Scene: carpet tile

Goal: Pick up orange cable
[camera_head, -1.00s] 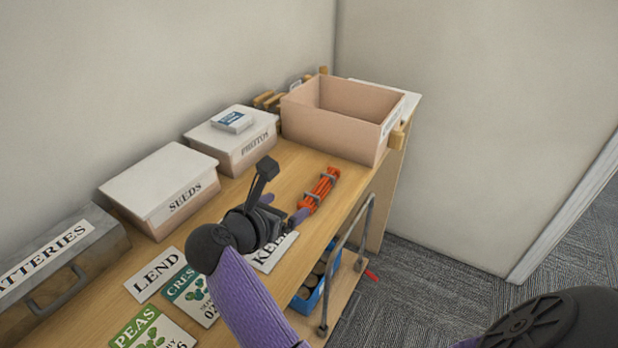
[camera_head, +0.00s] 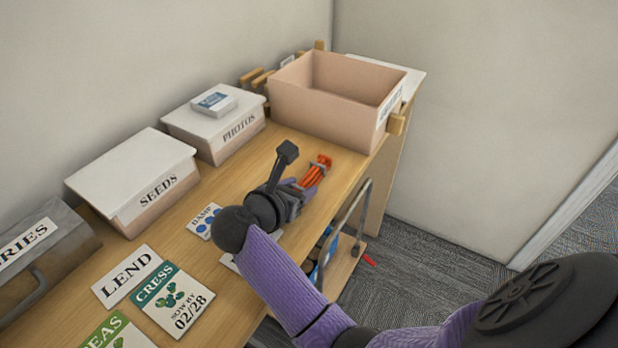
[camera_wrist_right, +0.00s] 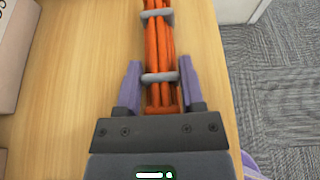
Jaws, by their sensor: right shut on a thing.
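The orange cable (camera_head: 318,171) is a folded bundle with grey ties, lying along the wooden tabletop in front of the large open box. My right gripper (camera_head: 304,186) is at the cable's near end and is shut on it. In the right wrist view the cable (camera_wrist_right: 159,45) runs up and away between the purple fingers of the gripper (camera_wrist_right: 159,82), with one grey tie between the fingertips. The cable seems to be at table level; I cannot tell whether it is lifted. My left gripper is not in view.
An open cardboard box (camera_head: 325,116) stands beyond the cable. The PHOTOS box (camera_head: 215,130), SEEDS box (camera_head: 135,180) and grey metal case (camera_head: 45,255) line the wall side. Seed cards (camera_head: 170,300) and a LEND card (camera_head: 127,276) lie nearer. A metal rail (camera_head: 350,225) runs beside the table's right edge.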

